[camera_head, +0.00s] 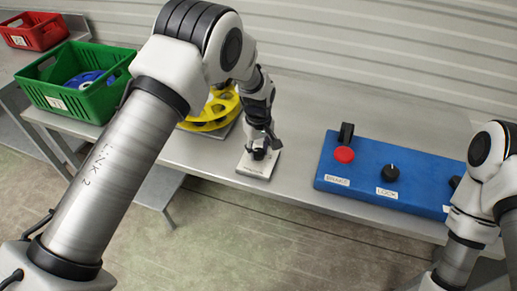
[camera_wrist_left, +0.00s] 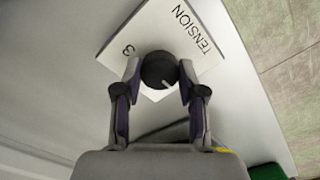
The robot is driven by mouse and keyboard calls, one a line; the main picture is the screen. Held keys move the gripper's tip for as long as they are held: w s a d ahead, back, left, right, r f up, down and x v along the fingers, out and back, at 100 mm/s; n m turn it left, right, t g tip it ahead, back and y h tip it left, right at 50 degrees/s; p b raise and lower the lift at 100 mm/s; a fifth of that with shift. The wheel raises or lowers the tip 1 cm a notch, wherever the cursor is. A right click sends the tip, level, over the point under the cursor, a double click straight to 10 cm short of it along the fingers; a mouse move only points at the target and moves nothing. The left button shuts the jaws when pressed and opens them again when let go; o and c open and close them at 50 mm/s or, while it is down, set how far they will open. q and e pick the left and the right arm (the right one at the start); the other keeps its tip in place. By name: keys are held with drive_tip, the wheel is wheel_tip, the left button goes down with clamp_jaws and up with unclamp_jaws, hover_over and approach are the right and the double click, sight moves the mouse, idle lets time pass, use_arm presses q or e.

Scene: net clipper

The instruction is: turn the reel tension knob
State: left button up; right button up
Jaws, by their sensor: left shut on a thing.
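The tension knob (camera_wrist_left: 159,70) is round and black with a pale pointer line. It sits on a white plate (camera_wrist_left: 165,35) marked "TENSION" and "3" in the left wrist view. My left gripper (camera_wrist_left: 158,80) is shut on the knob, one finger on each side. In the head view the left gripper (camera_head: 262,152) points down over the white plate (camera_head: 256,168), and the knob is mostly hidden behind it. The yellow reel (camera_head: 212,112) is just left of the plate, partly behind my left arm. My right arm is at the right edge; its gripper is not visible.
A blue panel (camera_head: 360,193) right of the plate has a red button (camera_head: 344,154), a black knob (camera_head: 391,172) labelled "LOCK" and a black lever (camera_head: 346,133). A green crate (camera_head: 97,99) and a red crate (camera_head: 36,33) stand left. Bare grey table (camera_head: 300,115) lies behind.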

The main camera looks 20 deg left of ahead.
use_arm(q)
drive_tip(key=n, duration=0.3)
drive_tip(key=shift+s+f+n, duration=0.15)
drive_tip(key=shift+n, duration=2.15)
drive_tip(key=o, duration=1.1)
drive_tip(key=shift+o, duration=0.2)
